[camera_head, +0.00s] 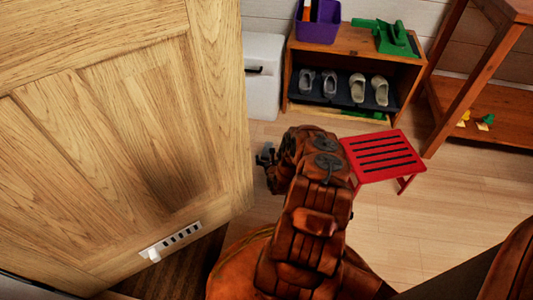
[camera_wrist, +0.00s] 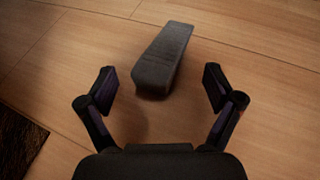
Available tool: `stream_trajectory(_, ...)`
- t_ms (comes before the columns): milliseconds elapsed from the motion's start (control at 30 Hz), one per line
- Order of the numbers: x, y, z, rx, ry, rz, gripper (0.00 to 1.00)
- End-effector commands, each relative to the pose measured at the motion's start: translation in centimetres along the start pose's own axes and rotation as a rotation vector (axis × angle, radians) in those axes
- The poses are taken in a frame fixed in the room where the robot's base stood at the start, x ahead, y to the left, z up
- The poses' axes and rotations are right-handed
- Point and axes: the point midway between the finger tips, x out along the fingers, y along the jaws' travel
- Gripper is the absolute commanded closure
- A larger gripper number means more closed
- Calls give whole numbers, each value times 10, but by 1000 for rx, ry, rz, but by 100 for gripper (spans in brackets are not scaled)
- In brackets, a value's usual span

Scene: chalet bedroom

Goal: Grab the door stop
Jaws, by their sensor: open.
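The door stop (camera_wrist: 163,58) is a dark grey wedge lying on the wooden floor, seen in the wrist view. Its thick end faces my gripper and its narrower end points away. My gripper (camera_wrist: 160,88) is open, with one finger to the left and one to the right of the wedge's near end. Nothing is held between the fingers. In the head view my gripper (camera_head: 266,156) shows only in part at the end of my arm, beside the door's edge. The door stop cannot be made out in the head view.
A wooden door (camera_head: 110,130) fills the left. A red stool (camera_head: 382,155) stands right of my arm. Behind are a shoe cabinet (camera_head: 345,40), a white box (camera_head: 263,75) and a wooden shelf (camera_head: 465,95). A dark mat (camera_wrist: 18,140) lies at lower left in the wrist view.

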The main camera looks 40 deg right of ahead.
Motion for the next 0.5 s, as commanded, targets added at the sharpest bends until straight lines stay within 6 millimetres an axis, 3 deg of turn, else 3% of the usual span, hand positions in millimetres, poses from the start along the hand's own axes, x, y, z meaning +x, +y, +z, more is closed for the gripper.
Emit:
stream_trajectory(300,39,-3,0,-2,-5,2,9)
stream_trajectory(500,45,-3,2,-2,0,3,9)
